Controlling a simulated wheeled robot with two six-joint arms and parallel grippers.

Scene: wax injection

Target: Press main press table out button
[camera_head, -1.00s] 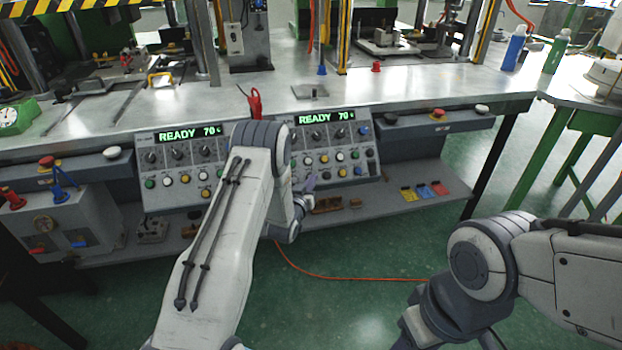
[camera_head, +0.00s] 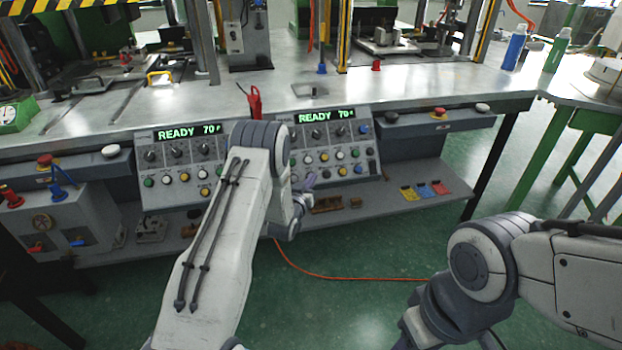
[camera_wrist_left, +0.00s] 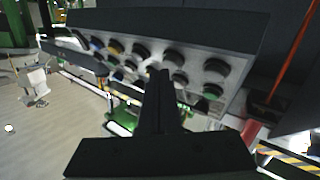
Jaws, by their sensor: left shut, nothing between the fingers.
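Two grey control panels stand under the bench front, the left panel (camera_head: 150,195) and the right panel (camera_head: 372,150), both with green READY 70 displays, dark knobs and coloured buttons. The labels are too small to read, so I cannot tell which button is the table out button. My left gripper (camera_head: 308,183) is shut and empty, low in front of the right panel and partly hidden by my arm. In the left wrist view, its closed fingers (camera_wrist_left: 161,78) point at a panel (camera_wrist_left: 210,30) with rows of knobs and buttons; contact is unclear. My right gripper is out of view.
A metal worktable (camera_head: 430,78) carries press machinery. A lower shelf (camera_head: 400,203) holds yellow, blue and red items. Red stop buttons flank the panels, at left (camera_head: 44,161) and right (camera_head: 438,113). An orange cable (camera_head: 330,277) crosses the open green floor.

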